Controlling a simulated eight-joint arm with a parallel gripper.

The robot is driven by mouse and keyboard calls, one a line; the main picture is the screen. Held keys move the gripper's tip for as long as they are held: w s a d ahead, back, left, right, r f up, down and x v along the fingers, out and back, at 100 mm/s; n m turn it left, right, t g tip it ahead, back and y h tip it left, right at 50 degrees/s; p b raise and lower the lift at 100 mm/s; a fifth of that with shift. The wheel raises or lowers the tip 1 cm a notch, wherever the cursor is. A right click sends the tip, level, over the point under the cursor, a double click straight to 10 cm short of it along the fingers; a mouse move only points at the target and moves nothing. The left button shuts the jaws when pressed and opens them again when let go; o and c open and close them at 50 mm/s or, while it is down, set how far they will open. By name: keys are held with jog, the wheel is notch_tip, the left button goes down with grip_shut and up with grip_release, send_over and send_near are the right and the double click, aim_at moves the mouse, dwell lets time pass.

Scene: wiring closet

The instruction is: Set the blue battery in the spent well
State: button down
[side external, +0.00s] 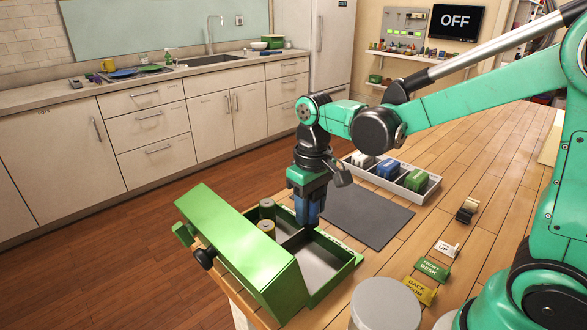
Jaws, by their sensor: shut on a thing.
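My gripper (308,222) points straight down and is shut on a blue battery (307,209), which sits partly hidden between the fingers. It hangs over the open green box (350,268), near the box's far wall. I cannot tell whether the battery's lower end touches anything. The box has a dark divider; a wide grey well (318,262) on the right looks empty. Two olive-tan cylinders (267,231) stand in the left part. The rim bears small white lettering that is too small to read, so I cannot tell which well is the spent one.
The box's raised green lid (240,245) stands along its left side. A grey mat (368,218) lies clear behind. A white divided tray (402,188) holds white, blue (388,168) and green blocks. Label blocks (432,269) and a grey round container (385,305) stand at the front.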

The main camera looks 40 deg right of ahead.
aim_at(312, 194)
jog(key=shift+f, duration=3.8)
jog(key=shift+f, duration=0.1)
jog(key=c, duration=0.7)
grip_release()
notch_tip(312, 194, up, 12)
jog(key=shift+r, duration=0.1)
jog(key=shift+s+r, duration=0.1)
jog(key=shift+s, duration=0.15)
jog(key=s+t, duration=0.1)
jog(key=t, duration=0.1)
jog(key=s+t, duration=0.2)
jog(key=t, duration=0.1)
jog(key=shift+s+d+r, duration=0.1)
jog(key=shift+s, duration=0.1)
jog(key=shift+s+f+t, duration=0.3)
jog(key=shift+s+t, duration=0.15)
jog(key=shift+t, duration=0.65)
